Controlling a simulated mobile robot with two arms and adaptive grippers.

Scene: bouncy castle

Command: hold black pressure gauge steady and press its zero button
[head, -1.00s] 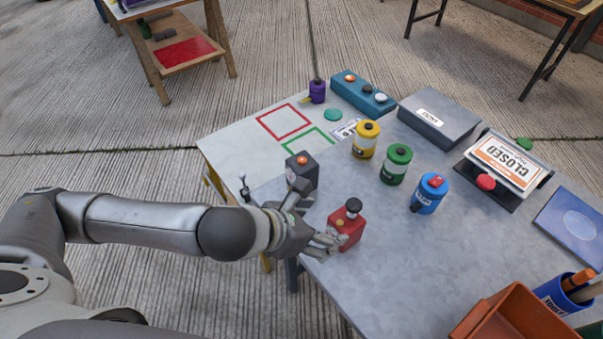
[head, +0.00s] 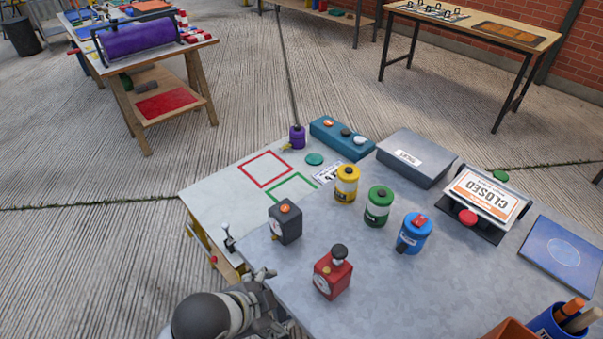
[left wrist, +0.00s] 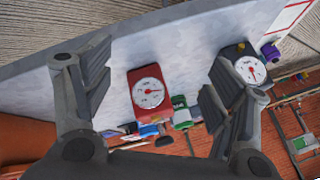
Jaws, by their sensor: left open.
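The black pressure gauge (head: 287,225) stands upright near the left edge of the grey table, with an orange button (head: 285,209) on top. In the left wrist view the black gauge (left wrist: 241,62) shows its white dial, partly behind one finger. A red gauge (head: 332,274) with a dark knob stands nearer the front; it also shows in the left wrist view (left wrist: 134,80), between the fingers. My left gripper (head: 266,289) is open and empty at the table's left edge, below the black gauge in the picture and apart from both gauges. My right gripper is out of view.
Yellow (head: 346,184), green (head: 378,206) and blue (head: 413,233) canisters stand in a row right of the gauges. Behind are a teal button box (head: 341,137) and a grey box (head: 416,158). A small lever (head: 228,236) rises at the table's left edge.

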